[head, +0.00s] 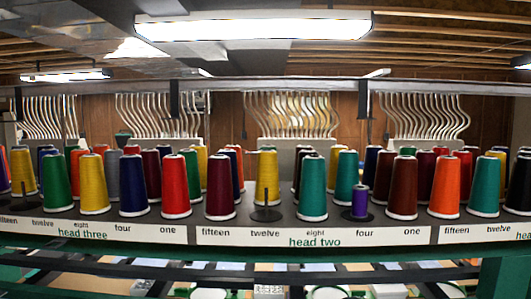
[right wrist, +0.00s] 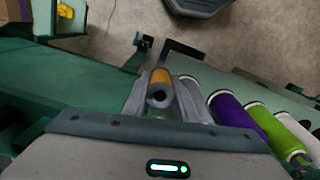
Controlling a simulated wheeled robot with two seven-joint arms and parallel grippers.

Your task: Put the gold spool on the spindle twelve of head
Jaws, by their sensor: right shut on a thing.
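In the right wrist view, my right gripper (right wrist: 162,95) is shut on the gold spool (right wrist: 160,76). The spool's end with its dark centre hole faces the camera, and grey fingers flank it. In the head view, a bare spindle (head: 266,206) on a dark round base stands above the "twelve" label of head two (head: 315,241). A yellow cone stands directly behind it. Neither gripper shows in the head view, and the held spool is not seen there. My left gripper is in no view.
Tall thread cones crowd the rack on both sides, including a maroon cone (head: 220,188) left of the bare spindle and a teal one (head: 312,188) right of it. A short purple spool (head: 360,199) sits at "four". In the wrist view, several spools, one purple (right wrist: 235,120), lie right of the gripper.

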